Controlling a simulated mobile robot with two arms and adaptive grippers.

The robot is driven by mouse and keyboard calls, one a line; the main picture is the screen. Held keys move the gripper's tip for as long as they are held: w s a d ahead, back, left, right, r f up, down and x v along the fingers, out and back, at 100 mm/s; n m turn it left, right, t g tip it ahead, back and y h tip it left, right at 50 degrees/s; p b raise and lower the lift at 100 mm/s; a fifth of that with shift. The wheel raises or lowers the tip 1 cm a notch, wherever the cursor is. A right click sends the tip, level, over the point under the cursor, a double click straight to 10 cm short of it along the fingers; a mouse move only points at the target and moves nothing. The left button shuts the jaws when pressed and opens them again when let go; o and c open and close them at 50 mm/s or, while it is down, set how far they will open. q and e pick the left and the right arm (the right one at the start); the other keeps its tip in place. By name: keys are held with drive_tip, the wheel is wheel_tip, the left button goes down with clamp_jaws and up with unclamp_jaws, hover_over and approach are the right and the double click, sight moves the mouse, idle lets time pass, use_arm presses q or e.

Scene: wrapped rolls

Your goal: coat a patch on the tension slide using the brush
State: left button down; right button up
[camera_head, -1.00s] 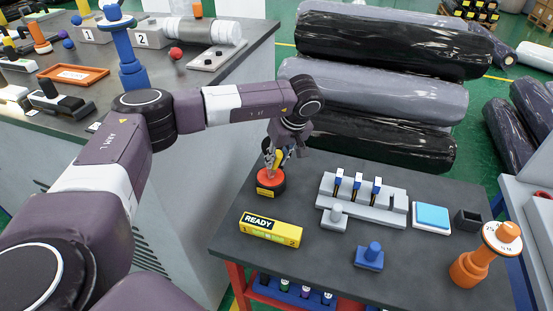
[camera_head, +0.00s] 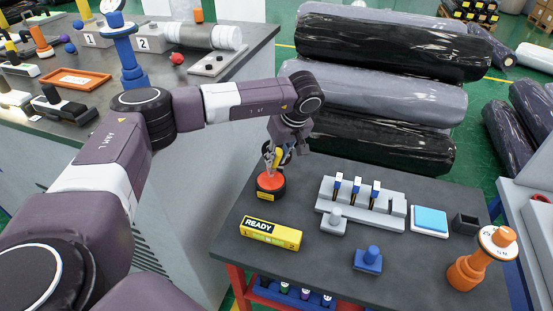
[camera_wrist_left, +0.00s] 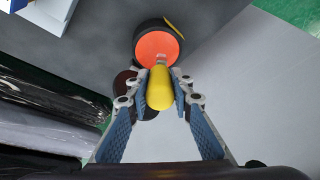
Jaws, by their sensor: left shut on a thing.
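My left gripper (camera_head: 270,156) is over the back left corner of the dark table. It is shut on the yellow handle of the brush (camera_head: 278,158), which also shows between the fingers in the left wrist view (camera_wrist_left: 160,90). The brush's lower end meets a pot with an orange-red top and black body (camera_head: 270,183); the bristles are hidden. A grey fixture (camera_head: 365,207) with several upright slots and three blue-topped pieces stands to the right. I cannot tell which part is the tension slide. My right gripper is not in view.
A yellow READY box (camera_head: 270,233) lies in front of the pot. A blue knob block (camera_head: 368,260), a blue pad (camera_head: 430,220), a black cup (camera_head: 465,223) and an orange gauge stand (camera_head: 470,270) are to the right. Wrapped rolls (camera_head: 370,95) lie behind the table.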

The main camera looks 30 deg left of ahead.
use_arm(q)
drive_tip(key=shift+r+p, duration=1.2)
drive_tip(key=shift+r, duration=1.05)
